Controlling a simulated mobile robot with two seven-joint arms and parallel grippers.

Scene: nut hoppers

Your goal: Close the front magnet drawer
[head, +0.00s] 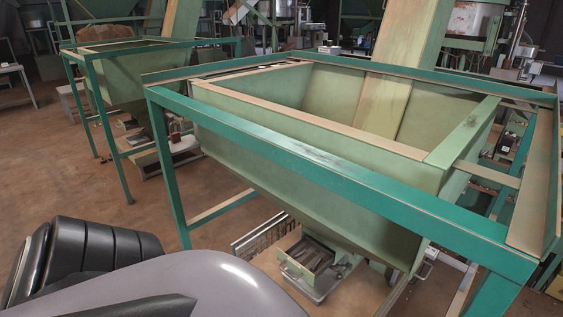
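The front magnet drawer (302,262) is a small pale green box with dark bars inside. It sits low under the near green hopper (300,190), in the lower middle of the head view. It appears pulled out, with its open top showing and a metal handle (291,271) on its front. Its far end is partly hidden below the hopper. Neither of my grippers is in view. A grey and black part of my own body fills the lower left foreground.
A teal frame (330,165) surrounds the near hopper, with a leg (170,180) left of the drawer and a low rail (222,207). A second green hopper (130,78) stands behind at left. Open brown floor (60,170) lies at left.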

